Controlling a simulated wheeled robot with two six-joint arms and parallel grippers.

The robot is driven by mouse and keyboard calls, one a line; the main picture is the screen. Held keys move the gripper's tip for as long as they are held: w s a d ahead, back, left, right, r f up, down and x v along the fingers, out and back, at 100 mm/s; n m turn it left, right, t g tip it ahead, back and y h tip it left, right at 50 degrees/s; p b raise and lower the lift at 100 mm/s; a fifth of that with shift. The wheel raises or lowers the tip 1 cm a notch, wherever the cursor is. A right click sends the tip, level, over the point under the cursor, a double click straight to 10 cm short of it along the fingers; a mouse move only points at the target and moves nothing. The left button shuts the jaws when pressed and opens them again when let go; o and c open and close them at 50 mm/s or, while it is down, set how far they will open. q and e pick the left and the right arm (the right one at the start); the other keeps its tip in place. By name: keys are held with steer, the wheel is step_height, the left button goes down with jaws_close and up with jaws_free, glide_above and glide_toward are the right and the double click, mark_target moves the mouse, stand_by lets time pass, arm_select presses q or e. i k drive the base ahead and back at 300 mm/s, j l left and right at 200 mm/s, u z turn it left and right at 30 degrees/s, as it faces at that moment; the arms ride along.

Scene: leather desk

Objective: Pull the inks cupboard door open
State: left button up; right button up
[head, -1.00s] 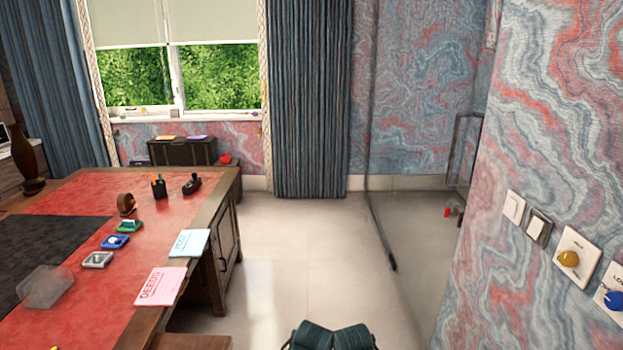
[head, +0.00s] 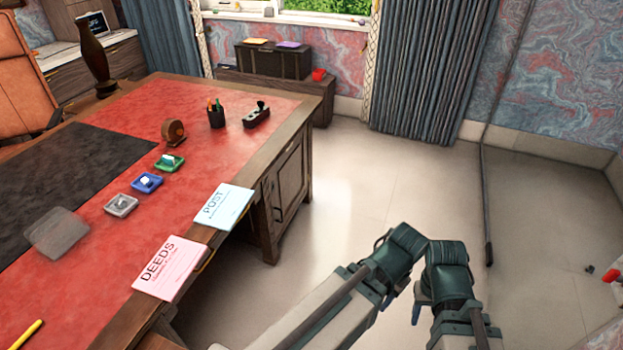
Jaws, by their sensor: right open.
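The wooden cupboard door (head: 288,183) is a panelled door in the end of the desk's pedestal, with a dark upright handle near its lower left. It looks shut, flush with its frame. No label shows on it. My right gripper (head: 447,262) is dark teal, open and empty, over the floor at lower right, well away from the door. My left gripper (head: 403,246) is close beside it on the left, also apart from the door. Its jaws cannot be made out.
The red-topped desk (head: 265,140) carries a blue POST paper (head: 223,206), a pink DEEDS paper (head: 170,268), a pen cup (head: 216,118) and small trays. A dark chest (head: 273,62) stands at the back. The pale floor (head: 370,190) between desk and curtain is clear.

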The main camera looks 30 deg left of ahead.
mark_target(289, 177)
steer(key=i+u, duration=0.25)
steer(key=i, duration=0.2)
steer(key=i+l+u, duration=0.55)
steer(key=i, duration=0.25)
steer(key=i+l+u, duration=1.05)
steer(key=l+u, duration=0.2)
